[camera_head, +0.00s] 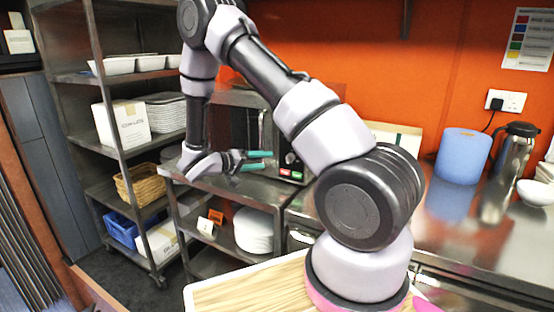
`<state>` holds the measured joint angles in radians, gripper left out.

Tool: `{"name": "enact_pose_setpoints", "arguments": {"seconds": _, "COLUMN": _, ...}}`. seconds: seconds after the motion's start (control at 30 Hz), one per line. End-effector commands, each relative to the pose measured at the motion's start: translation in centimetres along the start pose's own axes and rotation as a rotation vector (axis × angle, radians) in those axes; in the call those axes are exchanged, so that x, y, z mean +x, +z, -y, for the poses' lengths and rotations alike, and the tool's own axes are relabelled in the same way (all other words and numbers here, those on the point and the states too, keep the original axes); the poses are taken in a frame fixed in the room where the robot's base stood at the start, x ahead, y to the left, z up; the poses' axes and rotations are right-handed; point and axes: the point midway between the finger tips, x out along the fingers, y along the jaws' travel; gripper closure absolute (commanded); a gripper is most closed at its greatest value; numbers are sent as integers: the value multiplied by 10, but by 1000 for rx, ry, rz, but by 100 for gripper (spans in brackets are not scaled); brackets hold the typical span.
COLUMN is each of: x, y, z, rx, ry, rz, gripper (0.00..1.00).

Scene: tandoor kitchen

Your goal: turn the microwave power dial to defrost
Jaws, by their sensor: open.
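The microwave (236,122) stands on the metal shelf unit in the middle, with its dark door facing left of centre. Its control panel shows a dial (290,158) and a green and a red button (285,172) below it. My arm hides the right part and top of the microwave. My gripper (262,160) is open, its teal-tipped fingers pointing right toward the panel, just left of the dial. I cannot tell whether a fingertip touches the panel. The dial's setting is too small to read.
A steel rack (120,75) with trays, a box and baskets stands at the left. White plates (253,230) sit on the shelf below the microwave. On the right counter stand a blue cylinder (463,156), a steel flask (514,150) and a white bowl (536,192).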

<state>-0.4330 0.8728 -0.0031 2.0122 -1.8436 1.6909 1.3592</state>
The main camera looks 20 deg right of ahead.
Motion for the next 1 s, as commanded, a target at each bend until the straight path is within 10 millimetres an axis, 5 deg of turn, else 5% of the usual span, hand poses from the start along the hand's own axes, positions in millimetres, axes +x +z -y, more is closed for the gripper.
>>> {"name": "enact_pose_setpoints", "arguments": {"seconds": 0.6, "x": 97, "y": 1, "z": -1, "rx": -1, "ry": 1, "rz": 3, "gripper": 32}}
{"name": "enact_pose_setpoints", "arguments": {"seconds": 1.0, "x": 106, "y": 0, "z": -1, "rx": 0, "ry": 0, "rz": 2, "gripper": 32}}
